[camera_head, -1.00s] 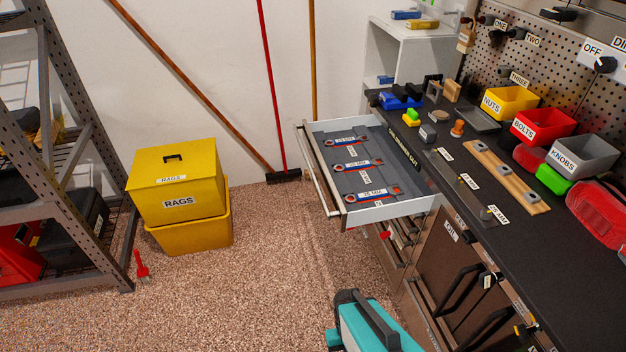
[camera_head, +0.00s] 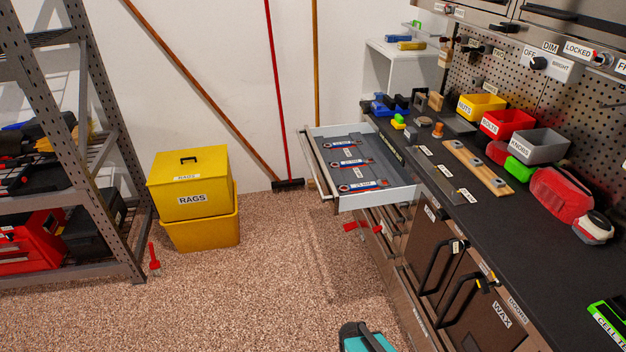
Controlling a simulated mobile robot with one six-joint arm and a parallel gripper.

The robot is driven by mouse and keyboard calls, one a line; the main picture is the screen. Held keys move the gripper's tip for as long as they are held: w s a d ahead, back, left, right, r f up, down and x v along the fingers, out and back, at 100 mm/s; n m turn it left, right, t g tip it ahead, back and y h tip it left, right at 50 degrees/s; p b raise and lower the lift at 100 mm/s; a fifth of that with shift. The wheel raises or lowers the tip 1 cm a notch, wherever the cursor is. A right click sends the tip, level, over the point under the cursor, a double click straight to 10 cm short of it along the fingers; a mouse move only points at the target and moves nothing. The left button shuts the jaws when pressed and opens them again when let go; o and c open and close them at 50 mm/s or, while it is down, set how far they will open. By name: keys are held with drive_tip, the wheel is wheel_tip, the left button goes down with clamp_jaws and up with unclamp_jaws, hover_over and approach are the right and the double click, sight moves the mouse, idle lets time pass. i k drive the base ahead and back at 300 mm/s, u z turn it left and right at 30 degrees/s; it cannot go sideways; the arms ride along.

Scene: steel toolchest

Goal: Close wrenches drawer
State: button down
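The wrenches drawer (camera_head: 392,197) is pulled well out of the steel toolchest, under the black worktop, right of centre in the head view. Several wrenches with white size labels, such as the near one (camera_head: 360,186), lie in its grey insert. Its long bar handle (camera_head: 315,168) runs along the front panel on the left side. My gripper does not show in this view.
The black worktop (camera_head: 480,225) carries yellow, red and grey bins and other items. Cabinet doors with black handles (camera_head: 440,268) are below. A teal object (camera_head: 362,340) stands at the bottom edge. Yellow rags bins (camera_head: 195,205) and a metal shelf (camera_head: 112,150) stand left.

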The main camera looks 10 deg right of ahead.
sight(402, 188)
drive_tip(key=k, duration=0.5)
drive_tip(key=u, duration=0.5)
drive_tip(key=i, duration=0.7)
drive_tip(key=u, duration=0.6)
drive_tip(key=i, duration=1.05)
drive_tip(key=z, duration=0.2)
